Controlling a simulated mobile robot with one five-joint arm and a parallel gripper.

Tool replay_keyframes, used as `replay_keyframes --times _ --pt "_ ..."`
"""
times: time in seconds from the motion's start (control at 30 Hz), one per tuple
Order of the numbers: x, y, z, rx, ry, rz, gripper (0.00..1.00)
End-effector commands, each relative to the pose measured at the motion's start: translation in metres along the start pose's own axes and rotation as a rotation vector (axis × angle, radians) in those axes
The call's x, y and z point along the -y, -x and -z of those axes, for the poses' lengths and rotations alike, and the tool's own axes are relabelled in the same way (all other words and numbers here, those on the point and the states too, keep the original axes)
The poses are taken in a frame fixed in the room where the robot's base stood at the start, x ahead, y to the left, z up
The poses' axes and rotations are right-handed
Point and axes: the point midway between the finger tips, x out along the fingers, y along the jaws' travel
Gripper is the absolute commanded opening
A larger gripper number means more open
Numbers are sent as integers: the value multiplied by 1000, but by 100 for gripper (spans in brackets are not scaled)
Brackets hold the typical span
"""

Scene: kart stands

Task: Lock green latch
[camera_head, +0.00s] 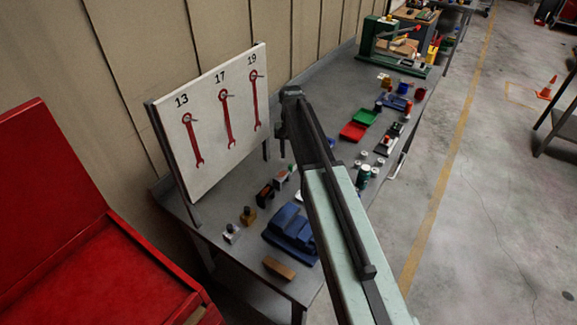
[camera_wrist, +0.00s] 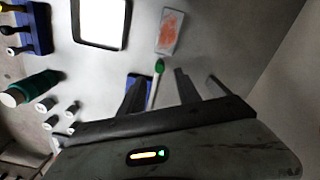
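A thin lever with a green tip (camera_wrist: 159,66) shows in the wrist view; I take it for the green latch. Its pale shaft runs down between the dark fingers of my gripper (camera_wrist: 160,88), which look spread apart. Contact cannot be judged. A blue part (camera_wrist: 146,78) shows beside the left finger, and the latch's lower end is hidden. In the head view, my gripper (camera_head: 281,124) is above the bench by the wrench board, its fingers unclear. A small green spot (camera_head: 291,168) is on the bench below it.
The wrench board (camera_head: 212,115) stands at the bench's back edge. A green bottle (camera_head: 363,178), a red tray (camera_head: 353,132), a green tray (camera_head: 364,117) and a blue object (camera_head: 291,234) are on the bench. A red cabinet (camera_head: 50,200) is at left; open floor lies right.

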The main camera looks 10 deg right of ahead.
Motion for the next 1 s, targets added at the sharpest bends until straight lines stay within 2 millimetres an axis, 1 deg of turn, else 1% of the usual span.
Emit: replay_keyframes --times 0.03,0.2,0.33,0.57,0.67,0.7,0.73,1.0 --pt "0 -19 0 0 1 0 40" --pt "1 -48 0 0 2 0 40" --pt "1 -56 0 0 2 0 40" --pt "2 -53 -1 0 3 0 40" --pt "2 -53 -1 0 3 0 15" --pt "2 -53 -1 0 3 0 4" --pt "2 -53 -1 0 3 0 0" --pt "2 -53 -1 0 4 0 0"
